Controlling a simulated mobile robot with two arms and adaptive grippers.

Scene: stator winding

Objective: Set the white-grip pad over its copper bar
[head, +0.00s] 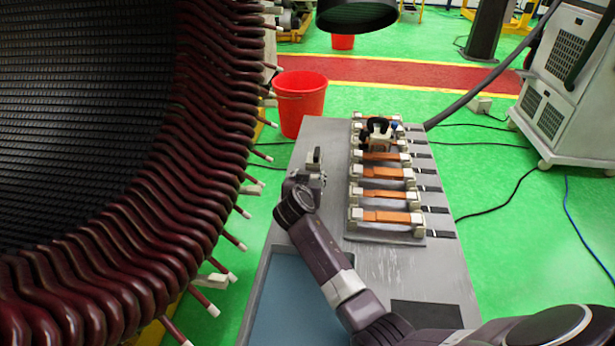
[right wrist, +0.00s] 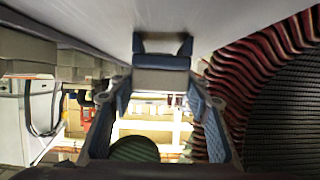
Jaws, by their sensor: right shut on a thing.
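A grey fixture (head: 400,236) on the bench carries several copper bars (head: 390,194) in pale end blocks. A white block with black handle parts (head: 379,137) sits among the far bars and partly hides them. My right gripper (head: 310,172) is over the bench left of the fixture, apart from the bars. It is shut on a small pale and dark piece (head: 314,158), which seems to be the pad. In the right wrist view the pad (right wrist: 162,62) shows as a dark block with a pale part between the fingers (right wrist: 160,92). Whether it touches the bench is unclear. My left gripper is not in view.
The large stator (head: 180,150) with maroon coil ends fills the left, its leads reaching toward the bench (head: 275,205). A red bucket (head: 300,100) stands behind the bench. Black strips (head: 440,237) lie along the fixture's right side. A blue panel lies at the bench's front left.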

